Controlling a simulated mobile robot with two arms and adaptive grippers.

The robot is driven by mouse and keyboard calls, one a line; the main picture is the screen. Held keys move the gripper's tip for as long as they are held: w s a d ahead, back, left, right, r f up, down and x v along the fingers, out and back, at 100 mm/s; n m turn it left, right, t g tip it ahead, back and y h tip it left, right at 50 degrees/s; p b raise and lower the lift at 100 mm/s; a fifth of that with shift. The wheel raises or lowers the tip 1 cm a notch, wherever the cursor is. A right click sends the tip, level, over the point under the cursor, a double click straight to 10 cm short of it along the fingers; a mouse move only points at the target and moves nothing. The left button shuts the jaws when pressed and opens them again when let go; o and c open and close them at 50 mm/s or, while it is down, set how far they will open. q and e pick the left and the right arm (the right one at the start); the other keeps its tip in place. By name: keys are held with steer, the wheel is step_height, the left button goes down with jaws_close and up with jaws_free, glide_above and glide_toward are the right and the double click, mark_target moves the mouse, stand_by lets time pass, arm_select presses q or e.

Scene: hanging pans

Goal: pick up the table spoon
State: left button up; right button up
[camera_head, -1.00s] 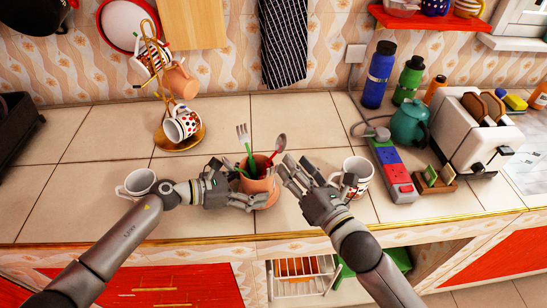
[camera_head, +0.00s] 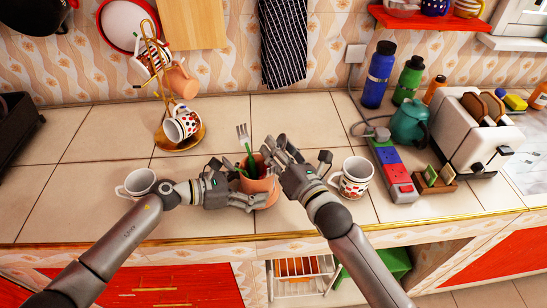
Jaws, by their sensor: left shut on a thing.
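A terracotta pot (camera_head: 262,190) stands near the counter's front edge with a green-handled fork (camera_head: 246,143) upright in it. My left gripper (camera_head: 250,199) is shut on the pot's left and front side. My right gripper (camera_head: 272,152) is at the pot's upper right, its fingers over the rim where the red-handled table spoon stands. The spoon is almost wholly hidden behind these fingers. Whether the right fingers are closed on the spoon cannot be seen.
A white mug (camera_head: 137,183) stands left of the pot and a patterned mug (camera_head: 354,179) right of my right gripper. A mug tree (camera_head: 181,138) stands behind on the left. A power strip (camera_head: 390,168), teal kettle (camera_head: 409,124) and toaster (camera_head: 478,132) fill the right. Tiles behind the pot are clear.

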mark_target(252, 173)
jaws_close()
step_height(252, 173, up, 10)
steer(key=shift+f, duration=0.1)
arm_select(q)
steer(key=shift+r+p, duration=2.55)
arm_select(e)
steer(key=shift+r, duration=2.6)
arm_select(q)
steer(key=o, duration=1)
steer(key=shift+o, duration=0.2)
steer(key=shift+a, duration=0.1)
